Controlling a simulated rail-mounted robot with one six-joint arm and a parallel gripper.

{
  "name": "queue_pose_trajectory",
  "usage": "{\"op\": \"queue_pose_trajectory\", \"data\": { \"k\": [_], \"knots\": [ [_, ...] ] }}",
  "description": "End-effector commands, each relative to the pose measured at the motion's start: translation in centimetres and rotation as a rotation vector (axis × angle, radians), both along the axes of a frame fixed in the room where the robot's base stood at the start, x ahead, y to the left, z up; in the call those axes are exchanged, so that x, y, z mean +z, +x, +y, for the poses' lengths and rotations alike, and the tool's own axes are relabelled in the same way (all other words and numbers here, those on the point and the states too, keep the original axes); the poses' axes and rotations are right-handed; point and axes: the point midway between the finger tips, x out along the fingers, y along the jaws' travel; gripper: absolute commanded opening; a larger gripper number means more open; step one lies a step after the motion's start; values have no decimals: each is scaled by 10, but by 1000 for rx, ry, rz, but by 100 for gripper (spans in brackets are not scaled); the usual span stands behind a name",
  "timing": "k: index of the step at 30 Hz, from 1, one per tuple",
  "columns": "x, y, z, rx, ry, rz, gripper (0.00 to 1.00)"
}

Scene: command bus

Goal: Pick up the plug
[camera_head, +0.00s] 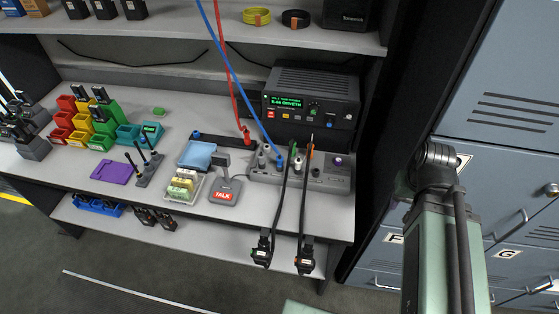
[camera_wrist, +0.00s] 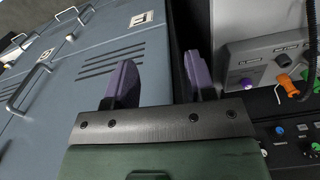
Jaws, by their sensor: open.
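Two black plugs hang on black cables over the bench's front edge in the head view, the left plug (camera_head: 262,248) and the right plug (camera_head: 305,260). Their cables run up to a grey connector box (camera_head: 335,180) on the bench, which also shows at the right of the wrist view (camera_wrist: 248,62). A red cable and a blue cable also come down to connectors there. My gripper (camera_wrist: 160,78) is open, with purple fingers apart and nothing between them. It points toward the lockers and away from the plugs. In the head view its fingers are not visible.
Grey lockers (camera_head: 505,105) stand at the right, close to my arm; they also fill the left of the wrist view (camera_wrist: 85,70). A black radio (camera_head: 310,98), a TALK microphone (camera_head: 224,195) and coloured bins (camera_head: 105,130) are on the bench. A shelf (camera_head: 200,35) overhangs it.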

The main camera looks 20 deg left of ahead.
Motion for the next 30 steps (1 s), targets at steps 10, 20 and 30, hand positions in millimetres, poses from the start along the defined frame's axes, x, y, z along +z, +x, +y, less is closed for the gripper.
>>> {"op": "queue_pose_trajectory", "data": {
  "k": [10, 20, 30],
  "knots": [
    [0, 0, 0, 0, 0, 0, 50],
    [0, 0, 0, 0, 0, 0, 56],
    [11, 74, 196, 320, 0, -1, 56]
  ]
}}
